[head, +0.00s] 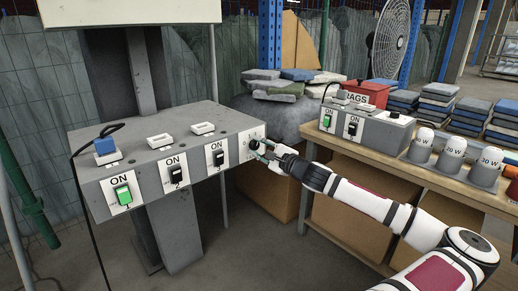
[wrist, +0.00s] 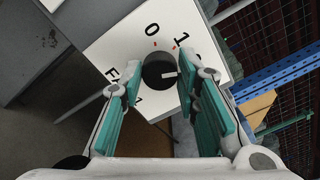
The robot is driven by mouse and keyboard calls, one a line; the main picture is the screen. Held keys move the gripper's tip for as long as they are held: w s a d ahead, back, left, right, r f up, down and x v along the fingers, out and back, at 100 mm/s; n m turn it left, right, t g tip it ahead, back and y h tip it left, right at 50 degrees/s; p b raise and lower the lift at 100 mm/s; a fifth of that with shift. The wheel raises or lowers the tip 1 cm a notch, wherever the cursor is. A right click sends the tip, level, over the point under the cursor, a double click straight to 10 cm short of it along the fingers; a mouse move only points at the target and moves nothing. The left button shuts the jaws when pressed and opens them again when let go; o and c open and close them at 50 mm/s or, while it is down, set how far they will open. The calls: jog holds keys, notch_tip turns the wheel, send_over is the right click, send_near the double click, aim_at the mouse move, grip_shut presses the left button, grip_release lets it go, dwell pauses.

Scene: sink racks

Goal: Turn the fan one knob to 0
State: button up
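The fan one knob (wrist: 159,70) is a dark round knob with a white pointer mark, on a white plate (wrist: 110,40) lettered "FAN 1", "0" and "1". In the wrist view the pointer mark is toward the right, away from the "0", which is above the knob. My gripper (wrist: 160,88) is open, with its teal-padded fingers on either side of the knob. I cannot tell if a finger touches it. In the head view my gripper (head: 268,151) is at the right end of the grey control box (head: 205,118) and partly hides the knob.
The box front carries a green switch (head: 123,194) and two black switches (head: 176,174) (head: 218,158). A wooden workbench (head: 420,165) with a second switch box (head: 365,130) and lamp-like bulbs (head: 455,145) stands at the right. A fan (head: 391,38) is behind.

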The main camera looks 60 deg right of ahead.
jog(key=shift+n, duration=0.3)
jog(key=n, duration=0.3)
jog(key=shift+f+n, duration=0.1)
jog(key=shift+n, duration=0.2)
jog(key=n+b, duration=0.1)
jog(key=n, duration=0.3)
jog(key=shift+n+b, duration=0.3)
jog(key=shift+b, duration=0.05)
jog(key=n+b, duration=0.1)
jog(key=n, duration=0.3)
jog(key=shift+f+b, duration=0.1)
jog(key=shift+b, duration=0.3)
jog(key=n+b, duration=0.1)
jog(key=n, duration=0.3)
jog(key=shift+n+b, duration=0.35)
jog(key=shift+n, duration=0.35)
jog(key=o, duration=1.2)
